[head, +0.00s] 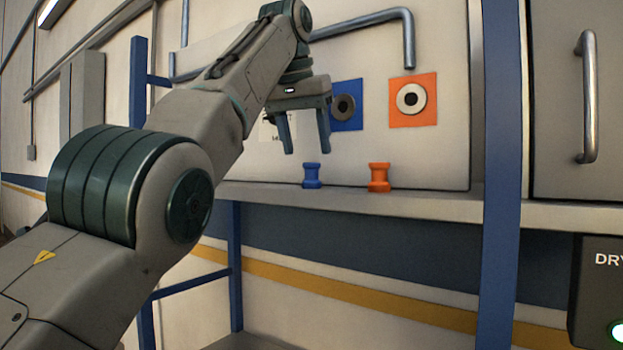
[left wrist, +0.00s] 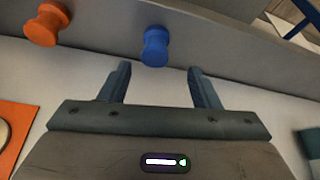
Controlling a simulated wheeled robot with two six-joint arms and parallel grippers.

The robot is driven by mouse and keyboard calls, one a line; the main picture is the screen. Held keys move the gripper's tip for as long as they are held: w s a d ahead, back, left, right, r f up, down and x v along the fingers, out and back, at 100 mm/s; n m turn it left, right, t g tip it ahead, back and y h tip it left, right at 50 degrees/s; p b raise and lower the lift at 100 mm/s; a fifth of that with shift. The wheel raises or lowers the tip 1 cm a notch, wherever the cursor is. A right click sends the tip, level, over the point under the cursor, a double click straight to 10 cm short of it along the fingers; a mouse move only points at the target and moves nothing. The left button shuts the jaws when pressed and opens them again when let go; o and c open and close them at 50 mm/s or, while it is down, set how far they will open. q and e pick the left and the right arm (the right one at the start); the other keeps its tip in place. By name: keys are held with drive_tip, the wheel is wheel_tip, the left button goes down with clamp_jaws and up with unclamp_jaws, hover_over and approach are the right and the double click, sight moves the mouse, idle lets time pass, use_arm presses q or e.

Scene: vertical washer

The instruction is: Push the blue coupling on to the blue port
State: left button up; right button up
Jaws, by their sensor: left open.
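The blue coupling (head: 312,175) stands upright on the shelf, left of the orange coupling. It also shows in the left wrist view (left wrist: 155,46), beyond and between my fingertips. The blue port (head: 344,106) is a blue square plate with a grey ring on the back panel, above the coupling; its left part is hidden behind my gripper. My left gripper (head: 308,150) is open and empty, fingers pointing down, above and slightly left of the blue coupling and apart from it. My right gripper is not in view.
The orange coupling (head: 379,177) stands on the shelf (head: 430,202) to the right, below the orange port (head: 412,100). A grey pipe (head: 408,40) bends down above the ports.

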sight(312, 166)
use_arm(q)
drive_tip(key=shift+f, duration=0.35)
drive_tip(key=b+x, duration=0.2)
drive_tip(key=x, duration=0.1)
drive_tip(key=b+x, duration=0.1)
drive_tip(key=shift+s+d+f, duration=0.15)
drive_tip(key=shift+d+f, duration=0.15)
drive_tip(key=shift+d, duration=0.05)
drive_tip(key=shift+f, duration=0.1)
drive_tip(key=shift+a, duration=0.1)
drive_tip(key=shift+c, duration=1.1)
drive_tip(key=c, duration=0.8)
